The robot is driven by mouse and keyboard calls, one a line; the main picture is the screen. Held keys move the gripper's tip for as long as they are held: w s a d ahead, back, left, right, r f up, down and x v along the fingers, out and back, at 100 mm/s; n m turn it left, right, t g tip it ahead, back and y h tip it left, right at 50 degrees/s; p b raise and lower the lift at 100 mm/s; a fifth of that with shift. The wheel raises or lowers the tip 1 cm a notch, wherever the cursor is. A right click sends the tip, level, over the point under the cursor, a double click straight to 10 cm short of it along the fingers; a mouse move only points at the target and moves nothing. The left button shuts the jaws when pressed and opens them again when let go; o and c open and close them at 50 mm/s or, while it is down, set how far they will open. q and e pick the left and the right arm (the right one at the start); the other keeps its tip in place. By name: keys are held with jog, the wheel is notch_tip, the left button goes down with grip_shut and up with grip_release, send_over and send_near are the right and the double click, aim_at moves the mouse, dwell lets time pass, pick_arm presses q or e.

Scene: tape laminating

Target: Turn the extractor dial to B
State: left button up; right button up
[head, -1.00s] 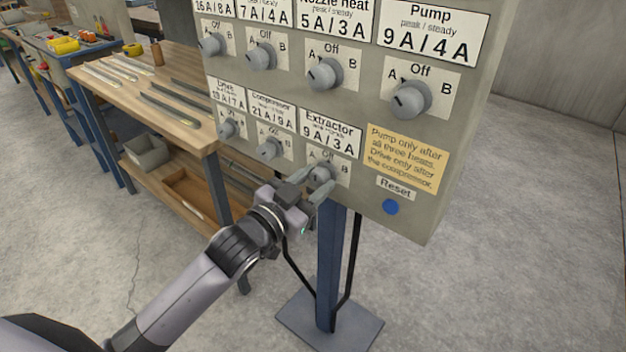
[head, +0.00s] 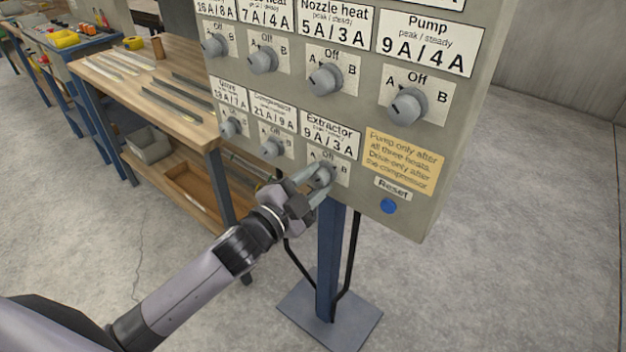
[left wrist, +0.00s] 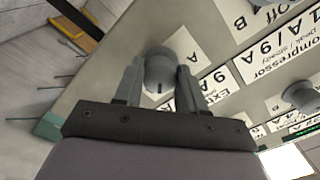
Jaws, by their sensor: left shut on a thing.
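The extractor dial (head: 319,176) is a grey knob under the "Extractor 9A/3A" label (head: 330,134) on the lower row of the panel. My left gripper (head: 318,183) is at the dial with its fingers on either side, shut on it. In the left wrist view the dial (left wrist: 159,70) sits between the two fingertips of the gripper (left wrist: 160,82), with a dark pointer mark on its near side. In the head view, the fingers partly cover the dial's plate, and I cannot read the setting there. My right gripper is in neither view.
The grey panel (head: 440,150) carries several other dials, including the pump dial (head: 407,106) and compressor dial (head: 272,148). A blue reset button (head: 388,206) is at lower right. A blue post (head: 328,265) supports the panel. A wooden workbench (head: 165,100) stands left.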

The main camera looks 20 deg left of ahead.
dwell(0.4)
pick_arm(q)
jog(key=o, duration=1.1)
jog(key=shift+c, duration=0.2)
jog(key=shift+s, duration=0.1)
jog(key=b+v, duration=0.1)
jog(key=v, duration=0.6)
